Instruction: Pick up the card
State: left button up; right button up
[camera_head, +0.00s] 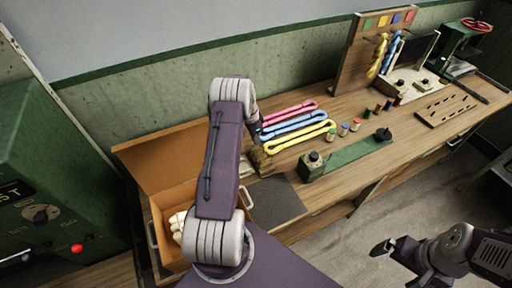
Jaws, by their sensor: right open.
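I cannot clearly make out a card. A small pale flat patch (246,166) shows on the workbench just right of my left arm, partly hidden by it, and I cannot tell what it is. My left arm rises in the middle of the view and bends over the bench. Its gripper is mostly hidden behind the arm, near a small brown thing (260,159), and its jaws cannot be made out. My right gripper (384,248) is open and empty over the floor at lower right, away from the bench.
Pink, blue and yellow skeins (300,131) lie on the bench (345,101). A green device with dark knobs (345,157), small spools and a swatch board (360,48) stand to the right. An open box (155,162) holds white pieces at left. A dark mat (276,197) is bare.

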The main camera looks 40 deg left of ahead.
pick_arm(q)
jog(key=shift+w+a+f, duration=0.1)
jog(key=shift+a+f, duration=0.1)
jog(key=shift+f, duration=0.05)
jog(key=f, duration=0.1)
jog(key=p, duration=0.1)
jog(key=f, duration=0.1)
jog(key=shift+w+a+f+p, duration=0.3)
jog(key=shift+a+p, duration=0.05)
jog(key=shift+p, duration=0.05)
jog(key=shift+w+d+f, duration=0.1)
jog(key=shift+d+f, duration=0.1)
jog(key=shift+f, duration=0.95)
jog(key=shift+d+f, duration=0.1)
jog(key=shift+f, duration=0.15)
grip_shut()
pick_arm(e)
jog(key=shift+w+a+r, duration=0.15)
jog(key=shift+a+r, duration=0.1)
jog(key=shift+r, duration=0.3)
jog(key=shift+w+a+r, duration=0.1)
jog(key=shift+a+r, duration=0.1)
jog(key=shift+r, duration=0.35)
